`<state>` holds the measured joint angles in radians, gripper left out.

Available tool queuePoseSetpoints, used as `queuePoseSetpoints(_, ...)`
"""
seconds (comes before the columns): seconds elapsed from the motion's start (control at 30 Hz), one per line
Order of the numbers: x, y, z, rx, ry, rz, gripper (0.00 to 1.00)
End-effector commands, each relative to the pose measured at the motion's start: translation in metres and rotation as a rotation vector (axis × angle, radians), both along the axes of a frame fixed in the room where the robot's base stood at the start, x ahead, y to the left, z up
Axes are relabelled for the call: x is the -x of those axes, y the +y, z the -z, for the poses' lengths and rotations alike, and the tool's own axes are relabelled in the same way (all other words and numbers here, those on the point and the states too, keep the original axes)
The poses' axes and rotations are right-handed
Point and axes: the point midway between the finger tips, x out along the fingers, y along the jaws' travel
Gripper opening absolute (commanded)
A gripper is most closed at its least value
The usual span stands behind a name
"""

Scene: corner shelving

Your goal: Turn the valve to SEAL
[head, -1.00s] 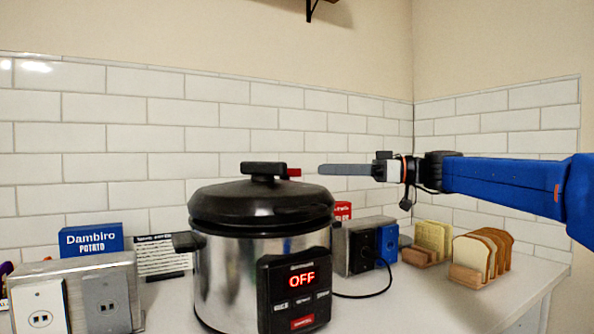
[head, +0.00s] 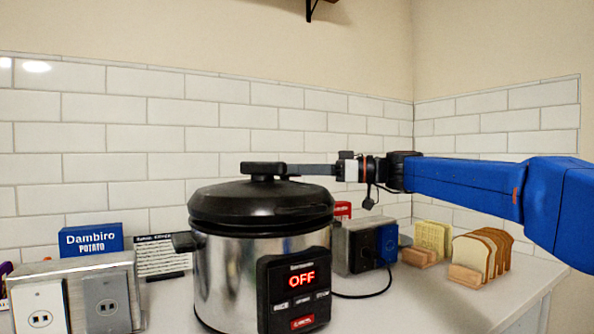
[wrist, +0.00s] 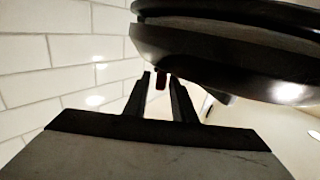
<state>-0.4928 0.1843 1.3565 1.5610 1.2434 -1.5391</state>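The pressure cooker (head: 262,212) stands on the counter with its black lid on and its display reading OFF. Its black lid handle (head: 264,170) is on top. The red valve is hidden behind my fingers in the head view. In the wrist view a small dark red piece (wrist: 161,78), seemingly the valve, shows between the fingertips beside the dark lid (wrist: 225,50). My gripper (head: 292,170) reaches in level from the right, just above the lid and close to the handle. Its fingers (wrist: 161,85) are apart; I cannot tell whether they touch the valve.
A metal outlet box (head: 362,246) with a plugged cord stands right of the cooker. Bread slices (head: 470,254) in wooden holders are further right. Another outlet box (head: 75,292) and a blue Dambiro potato box (head: 92,240) are left. A tiled wall (head: 150,140) stands behind.

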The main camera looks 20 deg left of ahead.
Motion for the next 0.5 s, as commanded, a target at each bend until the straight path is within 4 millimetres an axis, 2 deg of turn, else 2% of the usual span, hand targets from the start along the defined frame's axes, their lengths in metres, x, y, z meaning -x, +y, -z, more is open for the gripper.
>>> queuePoseSetpoints(0.03,0.0001,-0.0001,0.0,0.0,0.0,0.0,0.11)
queuePoseSetpoints(0.1,0.0001,-0.0001,0.0,0.0,0.0,0.0,0.0)
queuePoseSetpoints(0.5,0.0029,-0.0007,-0.0006,0.0,-0.001,0.053,0.0)
